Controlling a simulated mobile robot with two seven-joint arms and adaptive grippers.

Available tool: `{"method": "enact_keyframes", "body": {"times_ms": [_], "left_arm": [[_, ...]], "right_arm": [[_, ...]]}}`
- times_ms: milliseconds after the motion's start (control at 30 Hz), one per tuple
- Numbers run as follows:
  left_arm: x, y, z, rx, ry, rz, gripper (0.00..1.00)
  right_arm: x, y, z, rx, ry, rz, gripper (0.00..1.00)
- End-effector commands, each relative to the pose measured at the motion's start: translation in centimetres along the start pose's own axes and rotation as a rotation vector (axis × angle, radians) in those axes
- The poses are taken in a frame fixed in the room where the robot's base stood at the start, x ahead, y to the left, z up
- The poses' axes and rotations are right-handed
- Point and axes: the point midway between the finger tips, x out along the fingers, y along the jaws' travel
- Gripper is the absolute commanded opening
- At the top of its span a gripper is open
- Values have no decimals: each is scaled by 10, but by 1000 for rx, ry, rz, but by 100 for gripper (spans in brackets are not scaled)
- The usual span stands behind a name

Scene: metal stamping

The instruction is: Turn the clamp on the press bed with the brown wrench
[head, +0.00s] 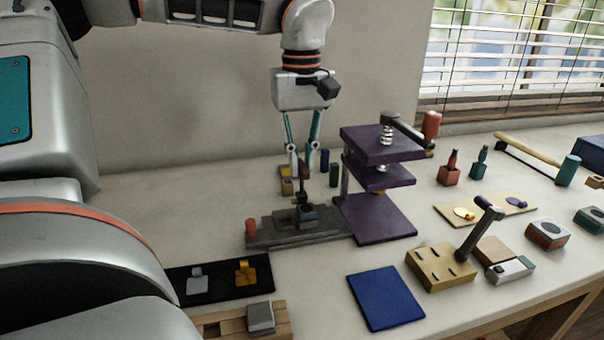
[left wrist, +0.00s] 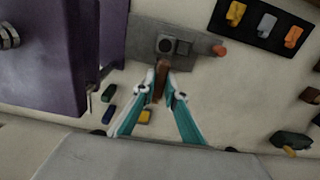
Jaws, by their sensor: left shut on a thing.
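My left gripper (head: 303,160) points down over the grey press bed (head: 262,236), at the left of the purple press. It is shut on the brown wrench (left wrist: 161,80), which hangs down between the fingertips. In the head view the wrench is thin and dark, and its lower end is at or just above the dark clamp block (head: 306,213) on the bed. I cannot tell if they touch. In the left wrist view my left gripper (left wrist: 163,88) reaches toward the bed (left wrist: 197,43) and the clamp with its round top (left wrist: 165,45). My right gripper is not in view.
The purple press (head: 383,222) stands close at the right of the bed. An orange-red knob (head: 251,228) sits at the bed's left end. Small coloured blocks (head: 334,175) stand behind. A black mat (head: 222,292), blue plate (head: 386,298) and slotted block (head: 440,268) lie in front.

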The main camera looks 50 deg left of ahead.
Motion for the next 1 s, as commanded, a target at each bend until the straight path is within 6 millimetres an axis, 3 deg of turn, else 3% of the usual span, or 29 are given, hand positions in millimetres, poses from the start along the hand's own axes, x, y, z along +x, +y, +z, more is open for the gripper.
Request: {"method": "enact_keyframes", "body": {"times_ms": [233, 1000], "left_arm": [[2, 0, 0, -237, 0, -3, 0], [2, 0, 0, -833, 2, -4, 0]], "right_arm": [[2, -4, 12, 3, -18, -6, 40], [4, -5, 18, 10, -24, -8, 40]]}}
